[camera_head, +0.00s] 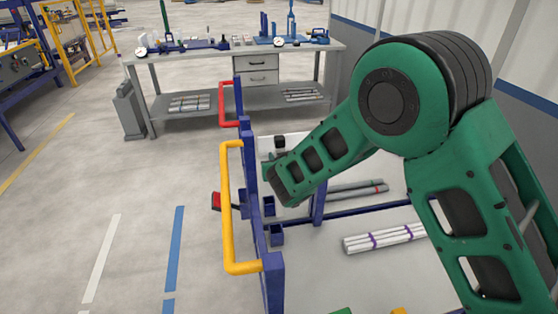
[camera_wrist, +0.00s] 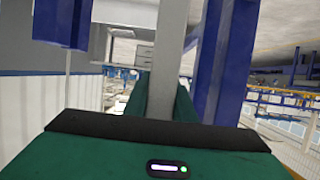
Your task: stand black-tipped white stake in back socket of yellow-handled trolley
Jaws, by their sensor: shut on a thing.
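The yellow-handled trolley has a blue frame and a yellow handle (camera_head: 228,205) in the head view. Small blue sockets (camera_head: 277,235) line its inner side. My gripper (camera_wrist: 160,95) is shut on the pale stake (camera_wrist: 171,50), which runs up between its green fingers in the wrist view. Blue posts stand close on both sides in the wrist view.
White pipes with purple bands (camera_head: 385,238) and grey pipes with a red band (camera_head: 358,189) lie right of the blue frame. A red handle (camera_head: 223,105) stands behind. A grey workbench (camera_head: 215,114) is at the back. Open floor lies to the left.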

